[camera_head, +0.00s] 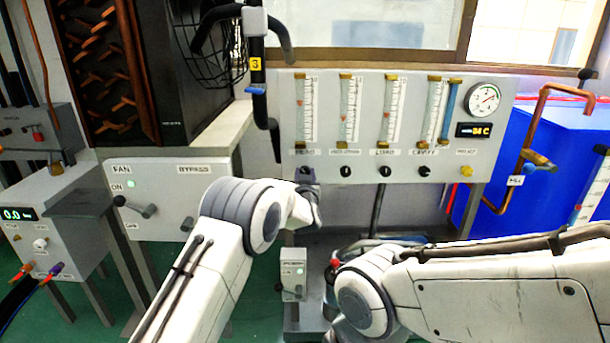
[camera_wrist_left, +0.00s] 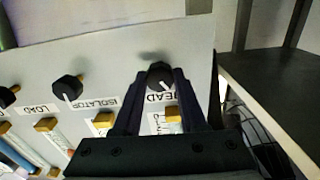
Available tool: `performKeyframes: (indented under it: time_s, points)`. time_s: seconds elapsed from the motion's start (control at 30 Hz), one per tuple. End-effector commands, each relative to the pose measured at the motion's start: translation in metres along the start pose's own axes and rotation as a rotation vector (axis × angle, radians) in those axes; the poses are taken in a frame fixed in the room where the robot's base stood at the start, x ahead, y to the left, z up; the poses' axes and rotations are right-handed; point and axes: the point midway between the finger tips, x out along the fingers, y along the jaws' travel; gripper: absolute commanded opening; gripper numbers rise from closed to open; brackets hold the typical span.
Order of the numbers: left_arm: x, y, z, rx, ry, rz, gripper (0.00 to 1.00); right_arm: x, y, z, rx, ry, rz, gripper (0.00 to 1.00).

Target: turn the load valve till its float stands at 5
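The load valve is a black knob (camera_head: 385,171) under the LOAD tube (camera_head: 392,112) on the grey flow panel (camera_head: 470,160). The LOAD tube's small orange float shows around mid-tube; its number is too small to read. The load knob is also at the left edge of the left wrist view (camera_wrist_left: 8,95). My left gripper (camera_head: 307,176) is at the HEAD knob, left of the load knob. In the wrist view the left gripper's fingers (camera_wrist_left: 160,80) stand apart on either side of the HEAD knob (camera_wrist_left: 160,72); contact cannot be told. My right gripper is not identifiable.
The ISOLATOR knob (camera_head: 346,171) lies between the HEAD and LOAD knobs, and the CAVITY knob (camera_head: 425,170) is right of LOAD. A round gauge (camera_head: 483,98) sits at the panel's right. A FAN box (camera_head: 165,195) stands left, a blue tank (camera_head: 555,150) right.

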Motion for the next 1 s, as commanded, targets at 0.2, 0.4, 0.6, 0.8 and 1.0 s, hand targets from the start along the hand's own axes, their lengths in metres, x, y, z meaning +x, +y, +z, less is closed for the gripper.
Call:
performKeyframes:
  time_s: [0.2,0.4,0.6,0.8,1.0]
  points:
    - [-0.0002,-0.0003,-0.0007,-0.038,0.0,-0.001,0.0,-0.002,-0.0002,-0.0001,0.0,0.0,0.0,0.71]
    - [-0.0002,-0.0003,-0.0003,-0.063,0.001,-0.001,0.0,-0.0019,-0.0001,-0.0001,0.0,0.0,0.0,0.71]
    - [-0.0002,-0.0003,-0.0002,-0.062,0.001,-0.001,0.71,-0.0019,-0.0001,-0.0001,0.0,0.0,0.0,0.71]
    - [-0.0002,-0.0002,-0.0002,-0.062,0.001,-0.001,0.71,-0.0019,-0.0002,-0.0001,0.0,0.0,0.0,0.71]
    - [-0.0061,0.0001,-0.0009,-0.061,-0.001,0.0,0.71,-0.0046,-0.0003,-0.0002,0.0,0.0,0.0,0.71]
